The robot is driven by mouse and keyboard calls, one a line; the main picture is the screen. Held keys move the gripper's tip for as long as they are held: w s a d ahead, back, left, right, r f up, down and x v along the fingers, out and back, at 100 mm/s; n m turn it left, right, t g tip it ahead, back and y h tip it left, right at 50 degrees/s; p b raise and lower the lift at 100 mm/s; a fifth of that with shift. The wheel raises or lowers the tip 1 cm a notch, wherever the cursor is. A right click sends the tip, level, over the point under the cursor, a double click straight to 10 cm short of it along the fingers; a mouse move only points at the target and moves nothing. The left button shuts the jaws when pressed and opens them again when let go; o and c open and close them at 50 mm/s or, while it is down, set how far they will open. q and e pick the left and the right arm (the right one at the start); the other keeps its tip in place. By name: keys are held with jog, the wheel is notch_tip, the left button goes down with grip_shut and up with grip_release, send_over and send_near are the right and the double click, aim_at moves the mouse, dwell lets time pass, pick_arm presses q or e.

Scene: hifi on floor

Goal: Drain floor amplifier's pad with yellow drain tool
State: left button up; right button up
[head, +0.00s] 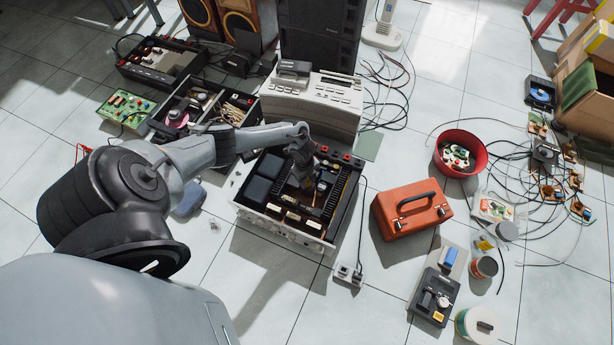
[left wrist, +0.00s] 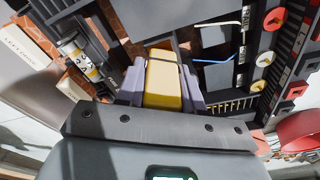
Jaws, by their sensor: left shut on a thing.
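The open floor amplifier (head: 276,232) sits in the middle of the head view with its insides bare. My left gripper (head: 304,178) reaches down into it from above. In the left wrist view my left gripper (left wrist: 163,82) has its pale lavender fingers shut on the yellow drain tool (left wrist: 164,84), one finger on each side. The amplifier's inside also shows there, with a row of round and square terminals (left wrist: 265,55) at the right and a white-and-yellow banded cylinder (left wrist: 78,54) at the left. The tool's tip and its contact with any pad are hidden. My right gripper is not in view.
A beige unit (head: 318,97) stands right behind the amplifier. An orange toolbox (head: 410,222) is to its right, with a red bowl (head: 480,143) beyond. A small socket block (head: 347,275) lies in front.

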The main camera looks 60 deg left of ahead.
pick_arm(q)
jog(key=shift+r+p, duration=2.6)
jog(key=shift+r, duration=0.2)
jog(key=shift+r+p, duration=1)
jog(key=shift+r, duration=0.1)
